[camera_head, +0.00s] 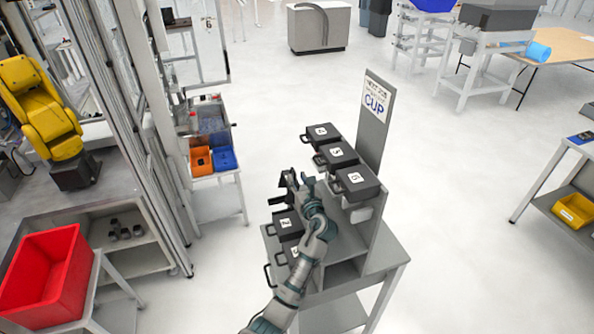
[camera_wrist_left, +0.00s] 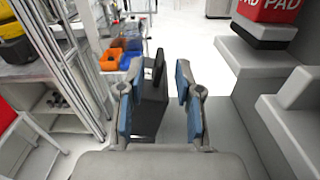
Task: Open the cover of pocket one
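My left gripper (camera_head: 299,179) is open above the far end of the lower row of dark lidded boxes on the grey rack. In the left wrist view its blue-padded fingers (camera_wrist_left: 158,92) stand wide apart. A dark upright plate with a handle-like top (camera_wrist_left: 153,85) shows between and beyond them, nearer the left finger; I cannot tell whether they touch. It may be a raised cover. One lower box (camera_head: 284,224) has a label too small to read surely. The label for pocket one is not clearly readable. My right gripper is out of view.
Labelled dark boxes (camera_head: 337,153) form an upper row just beyond my gripper. A tall sign panel (camera_head: 374,130) stands behind them. A red bin (camera_head: 46,279), orange bin (camera_head: 200,160) and blue bin (camera_head: 223,158) are to the left. Open floor lies right of the rack.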

